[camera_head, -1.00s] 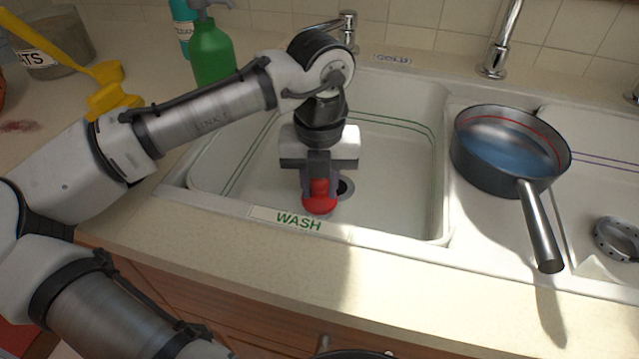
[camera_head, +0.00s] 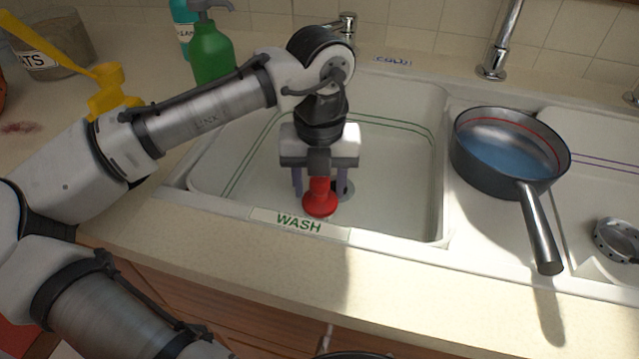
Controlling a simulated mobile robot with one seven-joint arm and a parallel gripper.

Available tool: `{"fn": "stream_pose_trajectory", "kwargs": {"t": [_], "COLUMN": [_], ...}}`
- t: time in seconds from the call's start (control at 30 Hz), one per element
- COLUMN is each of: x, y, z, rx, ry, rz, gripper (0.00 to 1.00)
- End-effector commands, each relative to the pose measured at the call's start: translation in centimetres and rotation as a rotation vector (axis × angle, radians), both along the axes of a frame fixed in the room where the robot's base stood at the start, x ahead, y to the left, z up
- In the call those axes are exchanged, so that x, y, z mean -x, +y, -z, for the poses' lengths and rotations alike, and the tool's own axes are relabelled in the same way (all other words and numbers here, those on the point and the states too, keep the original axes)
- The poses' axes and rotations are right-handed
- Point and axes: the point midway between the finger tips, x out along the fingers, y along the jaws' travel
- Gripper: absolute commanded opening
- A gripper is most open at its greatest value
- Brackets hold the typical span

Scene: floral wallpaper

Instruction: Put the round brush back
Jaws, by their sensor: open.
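A red round-based object with a short upright handle (camera_head: 320,204), which looks like the round brush, is in the left sink basin (camera_head: 400,190), just behind the WASH label. My gripper (camera_head: 320,188) points down over it and is open. One finger is on each side of the red handle, with a visible gap to each. The top of the handle is hidden under the gripper body. I cannot tell exactly what surface the round base rests on.
A pan (camera_head: 505,150) with blue inside sits right of the basin, its handle toward the counter edge. A green bottle (camera_head: 212,62), a yellow object (camera_head: 108,90) and a labelled jar (camera_head: 60,45) stand at the left. A tap (camera_head: 347,30) rises behind. The front counter is clear.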

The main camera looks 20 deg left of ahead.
Motion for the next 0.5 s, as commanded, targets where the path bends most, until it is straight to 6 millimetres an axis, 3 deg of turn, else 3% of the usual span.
{"fn": "stream_pose_trajectory", "kwargs": {"t": [0.3,0.5], "x": [-0.1,0.0], "y": [-0.1,0.0], "z": [-7.1,-10.3], "rx": [0.005,0.002], "ry": [-0.002,-0.001], "rz": [0.004,0.000], "gripper": [0.50,0.50]}}
